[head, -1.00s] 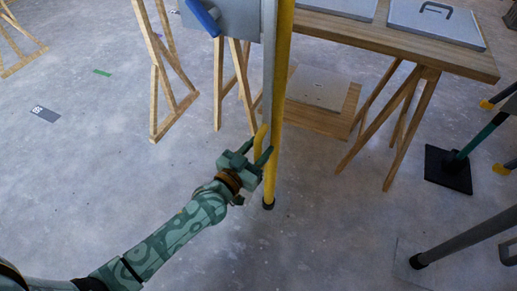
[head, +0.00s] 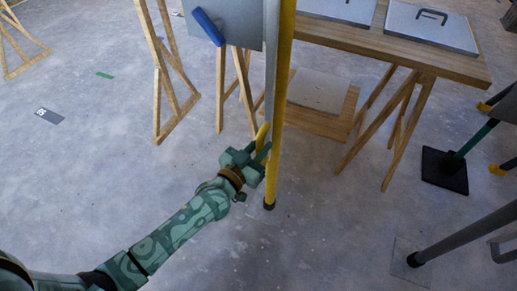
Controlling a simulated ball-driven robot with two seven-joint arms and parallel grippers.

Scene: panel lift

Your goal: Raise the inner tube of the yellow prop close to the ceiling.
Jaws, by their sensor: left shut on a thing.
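The yellow prop (head: 279,110) stands nearly upright, with its dark foot (head: 268,204) on the floor. A grey tube (head: 271,52) runs along its left side in the upper part of the view; its top is out of view. A yellow handle (head: 262,135) sticks out at the prop's lower left. My left gripper (head: 262,157) is at this handle, low on the prop, and is shut on it; the fingers partly hide the grip. My right gripper is not in view.
A wooden table (head: 400,49) with grey panels (head: 433,25) stands behind right, with a low wooden shelf (head: 320,120) below. Wooden trestles (head: 160,75) stand at the back left. A black base (head: 444,171) and a grey pole (head: 462,239) are at right.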

